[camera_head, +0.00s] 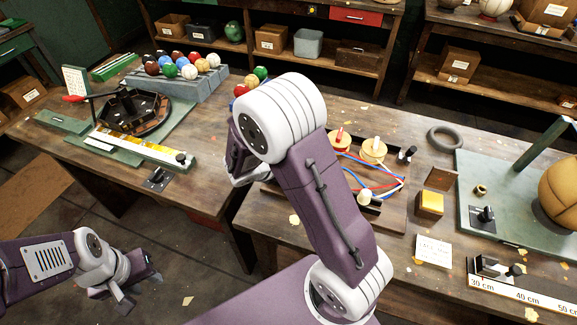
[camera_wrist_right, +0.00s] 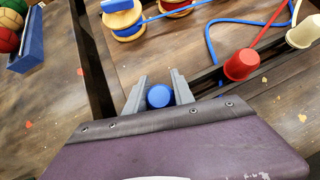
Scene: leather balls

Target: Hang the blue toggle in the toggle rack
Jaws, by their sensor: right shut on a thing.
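The blue toggle (camera_wrist_right: 160,96) sits between the two grey fingers of my right gripper (camera_wrist_right: 160,92), which is shut on it. In the right wrist view, a red toggle (camera_wrist_right: 243,64) and a white toggle (camera_wrist_right: 303,32) stand to its right along a dark slotted rail (camera_wrist_right: 208,84). A blue cord (camera_wrist_right: 212,40) loops down to that rail. I cannot tell whether the blue toggle touches the rail. In the head view my right arm hides the blue toggle; the white toggle (camera_head: 365,196) shows beside the arm. My left gripper (camera_head: 138,292) is open and empty, low at the left.
Wooden spools (camera_head: 373,150) stand on the board behind the rail.

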